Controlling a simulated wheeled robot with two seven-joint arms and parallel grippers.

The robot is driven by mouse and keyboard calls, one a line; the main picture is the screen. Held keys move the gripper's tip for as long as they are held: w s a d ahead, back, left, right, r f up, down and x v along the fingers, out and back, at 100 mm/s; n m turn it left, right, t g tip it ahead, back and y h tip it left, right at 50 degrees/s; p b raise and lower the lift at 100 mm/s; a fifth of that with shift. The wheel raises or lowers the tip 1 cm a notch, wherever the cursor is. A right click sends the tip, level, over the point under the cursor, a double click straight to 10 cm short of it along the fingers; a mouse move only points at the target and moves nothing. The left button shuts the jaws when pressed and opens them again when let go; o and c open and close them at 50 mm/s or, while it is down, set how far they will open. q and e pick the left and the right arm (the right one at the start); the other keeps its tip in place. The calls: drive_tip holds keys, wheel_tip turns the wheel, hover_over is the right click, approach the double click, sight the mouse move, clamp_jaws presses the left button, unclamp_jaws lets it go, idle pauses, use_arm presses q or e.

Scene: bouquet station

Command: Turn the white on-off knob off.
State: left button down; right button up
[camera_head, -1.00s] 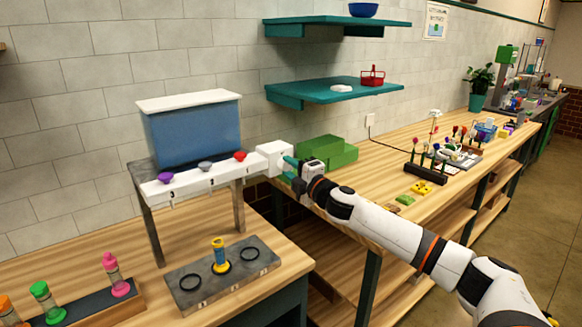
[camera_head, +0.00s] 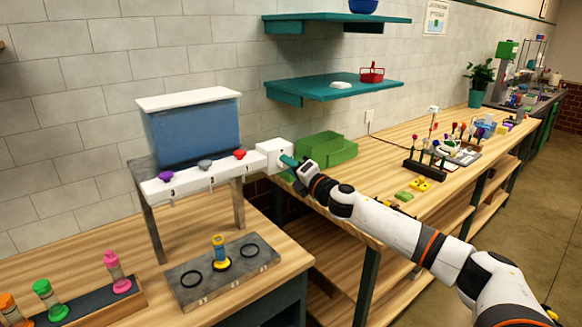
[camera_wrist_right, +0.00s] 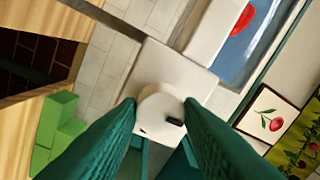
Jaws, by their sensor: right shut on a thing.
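The white on-off knob (camera_wrist_right: 158,108) is a round dial with a dark mark at its lower right in the right wrist view. It sits on a white box (camera_head: 272,155) at the right end of the dispenser's white bar. My right gripper (camera_head: 287,161) reaches the box from the right. Its two teal fingers (camera_wrist_right: 160,112) are shut on the knob, one on each side. In the head view the fingers cover the knob. My left gripper is not in view.
The dispenser's blue tank (camera_head: 192,135) stands above purple, grey and red knobs. Below is a grey plate (camera_head: 205,295) with rings and a yellow-and-blue vial (camera_head: 220,252). A green box (camera_head: 328,148) stands behind my right wrist. Teal shelves (camera_head: 335,86) hang above.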

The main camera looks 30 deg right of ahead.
drive_tip(key=shift+f, duration=0.15)
drive_tip(key=o, duration=1)
drive_tip(key=shift+s, duration=0.1)
drive_tip(key=s+b, duration=0.3)
drive_tip(key=s, duration=0.1)
drive_tip(key=s+b, duration=0.3)
drive_tip(key=s+d+f+b, duration=0.1)
drive_tip(key=s+b, duration=0.2)
drive_tip(key=s, duration=0.1)
drive_tip(key=shift+s, duration=0.35)
drive_tip(key=shift+r, duration=0.1)
